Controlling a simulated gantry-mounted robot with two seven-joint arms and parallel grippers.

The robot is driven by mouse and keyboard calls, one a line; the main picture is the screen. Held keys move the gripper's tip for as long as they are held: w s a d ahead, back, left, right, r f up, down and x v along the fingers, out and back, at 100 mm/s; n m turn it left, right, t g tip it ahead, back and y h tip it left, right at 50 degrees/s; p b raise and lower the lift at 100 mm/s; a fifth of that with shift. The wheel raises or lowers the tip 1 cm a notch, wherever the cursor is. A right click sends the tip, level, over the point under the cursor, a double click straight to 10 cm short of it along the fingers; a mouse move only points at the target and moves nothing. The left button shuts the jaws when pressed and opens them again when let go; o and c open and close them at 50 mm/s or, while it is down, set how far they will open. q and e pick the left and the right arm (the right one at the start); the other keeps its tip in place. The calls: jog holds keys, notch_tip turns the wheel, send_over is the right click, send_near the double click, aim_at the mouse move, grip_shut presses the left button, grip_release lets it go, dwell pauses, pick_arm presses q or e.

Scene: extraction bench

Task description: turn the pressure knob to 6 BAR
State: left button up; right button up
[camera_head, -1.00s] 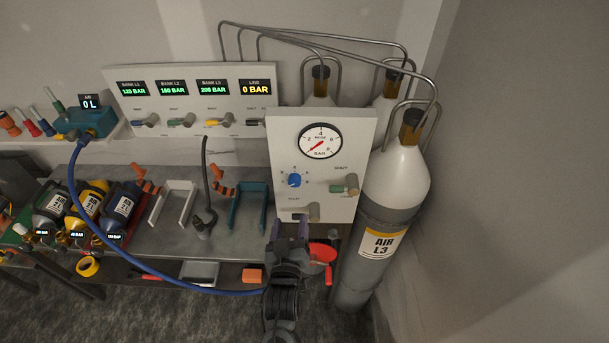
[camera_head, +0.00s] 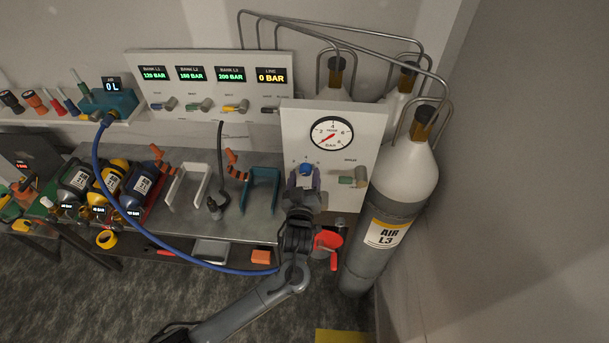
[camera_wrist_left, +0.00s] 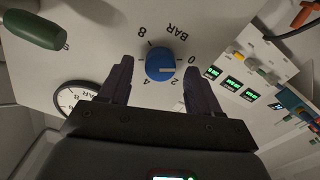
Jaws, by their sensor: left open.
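The blue pressure knob (camera_head: 306,169) is on the white regulator panel (camera_head: 355,125), below the round gauge (camera_head: 331,134). The gauge's red needle points to the lower left. In the left wrist view the knob (camera_wrist_left: 160,65) is ringed by marks including 0, 2, 4 and 8; its pale line points right, toward the 0 side. The 6 is not clear there. My left gripper (camera_head: 304,183) is open, with one dark finger on each side of the knob (camera_wrist_left: 158,68). Gaps show between fingers and knob; contact is not visible. My right gripper is not in view.
A green-handled valve (camera_head: 352,180) is right of the knob; its handle (camera_wrist_left: 35,30) also shows in the wrist view. A red valve handle (camera_head: 328,241) hangs below the panel. The AIR L3 cylinder (camera_head: 390,220) stands right. A blue hose (camera_head: 150,235) loops across the left side.

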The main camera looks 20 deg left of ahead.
pick_arm(q)
jog(key=shift+w+a, duration=0.1)
jog(key=shift+w, duration=0.2)
jog(key=c, duration=1)
jog(key=shift+c, duration=0.2)
